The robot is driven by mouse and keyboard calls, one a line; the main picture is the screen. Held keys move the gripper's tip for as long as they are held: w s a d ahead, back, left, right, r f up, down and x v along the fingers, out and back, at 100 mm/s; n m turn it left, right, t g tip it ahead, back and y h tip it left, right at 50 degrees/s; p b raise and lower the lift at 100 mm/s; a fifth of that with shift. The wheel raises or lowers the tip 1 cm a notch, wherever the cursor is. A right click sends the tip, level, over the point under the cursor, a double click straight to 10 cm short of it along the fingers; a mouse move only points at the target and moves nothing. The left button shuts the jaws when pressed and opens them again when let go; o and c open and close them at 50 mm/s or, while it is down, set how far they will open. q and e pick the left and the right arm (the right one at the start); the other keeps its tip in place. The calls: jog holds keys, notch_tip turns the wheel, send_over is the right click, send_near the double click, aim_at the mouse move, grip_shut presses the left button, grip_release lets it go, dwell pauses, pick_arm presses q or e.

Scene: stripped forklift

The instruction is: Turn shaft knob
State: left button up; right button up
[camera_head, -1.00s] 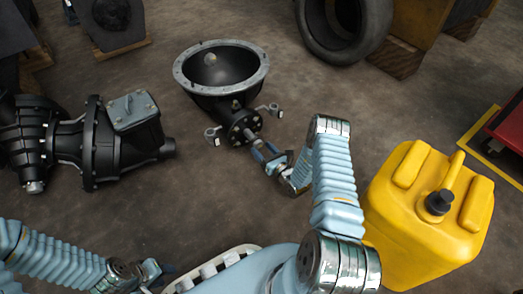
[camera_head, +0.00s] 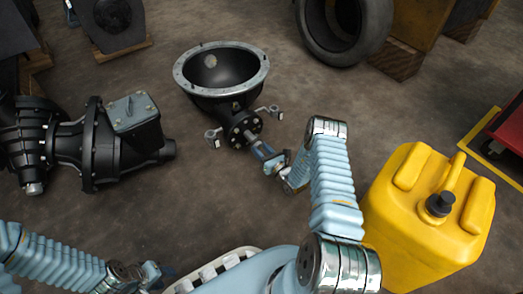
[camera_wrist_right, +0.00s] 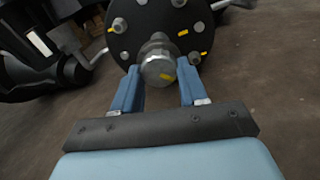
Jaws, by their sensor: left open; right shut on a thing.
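A black bell-shaped housing (camera_head: 222,78) with a grey bolted rim lies on the floor in the head view. A round bolted flange (camera_head: 243,128) closes its narrow end, and two small handles stick out beside it. The silver shaft knob (camera_wrist_right: 158,67), with a yellow mark on its end, projects from the flange in the right wrist view. My right gripper (camera_wrist_right: 160,82) has its blue fingers on either side of the knob and is shut on it. My left gripper (camera_head: 153,276) is open near the bottom edge of the head view, away from the housing; its fingertips are hard to make out.
A black gearbox (camera_head: 105,145) lies at the left. A yellow canister (camera_head: 425,215) stands close beside my right arm. A tyre (camera_head: 343,30) and wooden blocks (camera_head: 397,58) are at the back. The floor between gearbox and housing is clear.

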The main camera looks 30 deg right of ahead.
jog(key=shift+n, duration=0.3)
jog(key=n, duration=0.4)
jog(key=shift+d, duration=0.1)
jog(key=n, duration=0.4)
jog(key=shift+n, duration=0.4)
jog(key=o, duration=1.1)
jog(key=shift+c, duration=0.2)
jog(key=shift+p, duration=0.3)
jog(key=s+p, duration=0.1)
jog(key=s, duration=0.8)
jog(key=s+d+p, duration=0.1)
jog(key=s, duration=0.3)
jog(key=shift+s+d+p, duration=0.1)
jog(key=shift+s+p, duration=0.25)
jog(key=shift+s, duration=0.05)
